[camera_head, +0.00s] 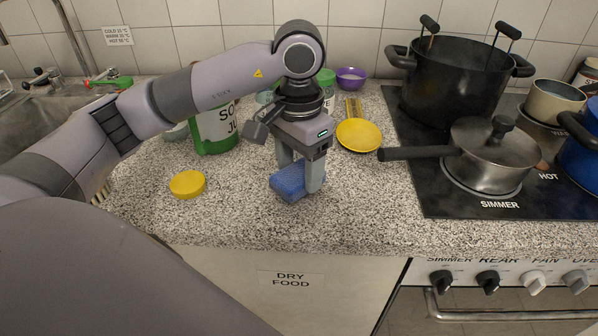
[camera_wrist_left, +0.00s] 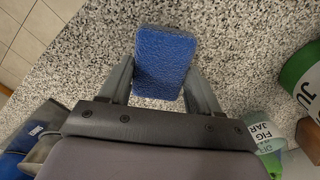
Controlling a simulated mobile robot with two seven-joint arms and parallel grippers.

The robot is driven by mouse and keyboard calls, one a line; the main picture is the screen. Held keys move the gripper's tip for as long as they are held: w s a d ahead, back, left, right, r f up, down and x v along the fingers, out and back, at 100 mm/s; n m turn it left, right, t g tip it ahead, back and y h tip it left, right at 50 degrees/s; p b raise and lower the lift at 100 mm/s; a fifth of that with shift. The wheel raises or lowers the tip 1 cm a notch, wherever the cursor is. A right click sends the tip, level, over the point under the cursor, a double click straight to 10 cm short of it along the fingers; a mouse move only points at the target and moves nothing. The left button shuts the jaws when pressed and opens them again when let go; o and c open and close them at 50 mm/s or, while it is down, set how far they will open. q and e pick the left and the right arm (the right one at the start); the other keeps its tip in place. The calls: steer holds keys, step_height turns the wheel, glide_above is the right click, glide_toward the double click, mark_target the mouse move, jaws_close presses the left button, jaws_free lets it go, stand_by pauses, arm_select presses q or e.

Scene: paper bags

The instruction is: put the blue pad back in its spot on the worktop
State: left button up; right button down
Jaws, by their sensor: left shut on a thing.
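The blue pad (camera_head: 289,183) is a small textured block at the front middle of the speckled worktop (camera_head: 345,225). My left gripper (camera_head: 301,182) points down over it and is shut on it, one finger on each side. In the left wrist view the blue pad (camera_wrist_left: 165,60) sits between the two fingers of my left gripper (camera_wrist_left: 160,80). The pad is at or just above the worktop; I cannot tell if it touches. My right gripper is not in view.
A yellow lid (camera_head: 187,184) lies left of the pad, and a green jar (camera_head: 215,130) stands behind. A yellow dish (camera_head: 359,135) and purple bowl (camera_head: 351,78) are behind right. The hob (camera_head: 440,190) carries a steel pan (camera_head: 493,160) whose handle reaches left. The front worktop is clear.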

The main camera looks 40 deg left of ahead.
mark_target(298, 173)
arm_select(q)
steer(key=shift+f, duration=0.95)
steer(key=o, duration=1)
steer(key=shift+r, duration=0.4)
step_height(298, 173, up, 12)
steer(key=shift+f+p, duration=0.25)
steer(key=shift+p, duration=0.35)
steer(key=shift+s, duration=0.15)
